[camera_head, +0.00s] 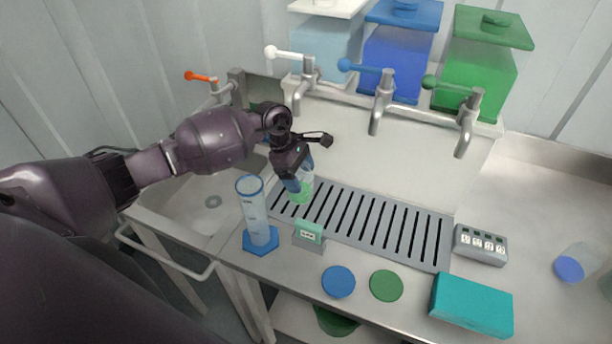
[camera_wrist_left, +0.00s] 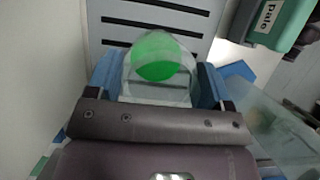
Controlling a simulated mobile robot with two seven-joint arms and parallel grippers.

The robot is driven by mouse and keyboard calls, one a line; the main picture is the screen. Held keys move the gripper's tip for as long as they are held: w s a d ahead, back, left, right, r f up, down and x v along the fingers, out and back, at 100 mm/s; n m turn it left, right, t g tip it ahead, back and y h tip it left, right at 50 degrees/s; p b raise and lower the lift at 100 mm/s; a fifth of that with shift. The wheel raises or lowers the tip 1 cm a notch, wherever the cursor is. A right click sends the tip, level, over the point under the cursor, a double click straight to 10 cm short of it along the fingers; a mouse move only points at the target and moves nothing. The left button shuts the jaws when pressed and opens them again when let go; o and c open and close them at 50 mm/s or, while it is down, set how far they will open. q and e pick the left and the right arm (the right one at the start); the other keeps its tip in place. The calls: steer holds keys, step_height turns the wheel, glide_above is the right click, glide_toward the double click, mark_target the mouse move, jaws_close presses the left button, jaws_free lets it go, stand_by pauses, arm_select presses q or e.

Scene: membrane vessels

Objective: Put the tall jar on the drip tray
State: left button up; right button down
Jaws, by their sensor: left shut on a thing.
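A clear jar with a green bottom (camera_head: 302,191) is between the blue fingers of my left gripper (camera_head: 298,172), at the left end of the slotted grey drip tray (camera_head: 446,246). I take it to be the tall jar; its upper part is mostly hidden by the gripper. The left wrist view shows the clear jar with its green disc (camera_wrist_left: 155,57) between the fingers of the gripper (camera_wrist_left: 158,85), with the tray's slots (camera_wrist_left: 150,22) beyond. Whether the jar touches the tray I cannot tell. My right gripper is not in view.
A measuring cylinder (camera_head: 255,212) on a blue base and a small green label stand (camera_head: 309,233) stand close in front. A blue disc (camera_head: 338,281), green disc (camera_head: 386,285), teal block (camera_head: 472,305) and counter box (camera_head: 481,244) lie rightward. Taps (camera_head: 377,105) overhang behind.

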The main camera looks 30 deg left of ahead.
arm_select(q)
steer(key=shift+s+f, duration=0.1)
steer(key=shift+f, duration=0.35)
steer(key=shift+a+f, duration=0.15)
steer(key=shift+w+a, duration=0.15)
steer(key=shift+w, duration=0.05)
steer(key=shift+s, duration=0.2)
steer(key=o, duration=0.5)
steer(key=shift+f, duration=0.15)
steer(key=o, duration=0.5)
steer(key=shift+c, duration=0.2)
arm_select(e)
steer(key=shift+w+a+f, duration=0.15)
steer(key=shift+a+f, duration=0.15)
